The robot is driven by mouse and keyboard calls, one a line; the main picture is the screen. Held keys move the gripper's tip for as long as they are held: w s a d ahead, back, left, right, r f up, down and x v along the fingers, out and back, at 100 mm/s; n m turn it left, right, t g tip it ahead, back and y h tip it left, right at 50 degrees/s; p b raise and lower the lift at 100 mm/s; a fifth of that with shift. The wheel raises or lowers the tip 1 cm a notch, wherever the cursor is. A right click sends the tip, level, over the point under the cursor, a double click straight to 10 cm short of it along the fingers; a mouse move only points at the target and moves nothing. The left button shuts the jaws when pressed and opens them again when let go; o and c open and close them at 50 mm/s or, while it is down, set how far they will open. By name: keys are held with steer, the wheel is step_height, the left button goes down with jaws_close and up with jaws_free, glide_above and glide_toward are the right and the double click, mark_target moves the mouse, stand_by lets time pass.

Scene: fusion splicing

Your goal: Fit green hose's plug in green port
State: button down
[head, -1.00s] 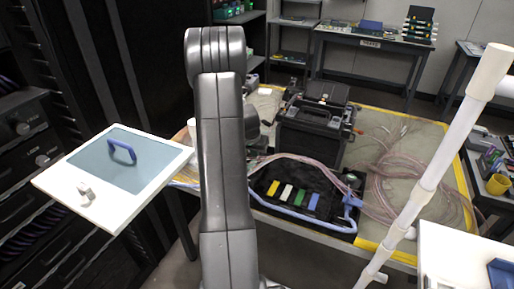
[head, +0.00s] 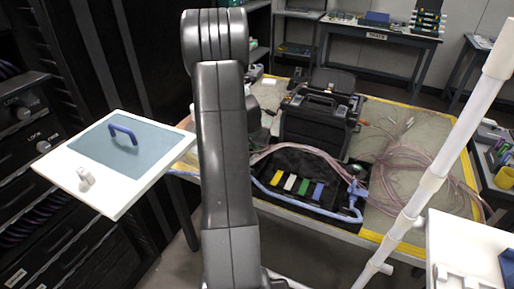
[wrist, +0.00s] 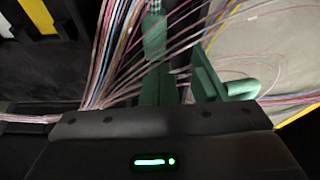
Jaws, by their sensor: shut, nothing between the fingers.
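In the wrist view, dark green parts (wrist: 207,78) stand just past my gripper's body among many thin cables. They look like the green hose's plug, but I cannot tell plug from hose there. My gripper's black body with a lit green bar fills the bottom of that view. It is shut and empty, and its fingertips are not clearly visible. In the head view my arm hides the gripper. A green block (head: 304,186), which looks like the green port, sits between a white block (head: 290,182) and a blue block (head: 318,191) in the black tray (head: 285,163).
A yellow block (head: 277,178) is at the row's left end. A light blue hose (head: 290,201) runs along the tray's front to a blue plug (head: 356,191) at its right. A black case (head: 322,115) stands behind. Pink cables (head: 415,165) lie coiled on the mat at right.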

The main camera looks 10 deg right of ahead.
steer(key=shift+r, duration=0.1)
steer(key=v, duration=1.3)
steer(key=shift+s+r, duration=0.15)
steer(key=shift+r, duration=0.15)
steer(key=c, duration=2.1)
jaws_free()
steer(key=shift+a, duration=0.15)
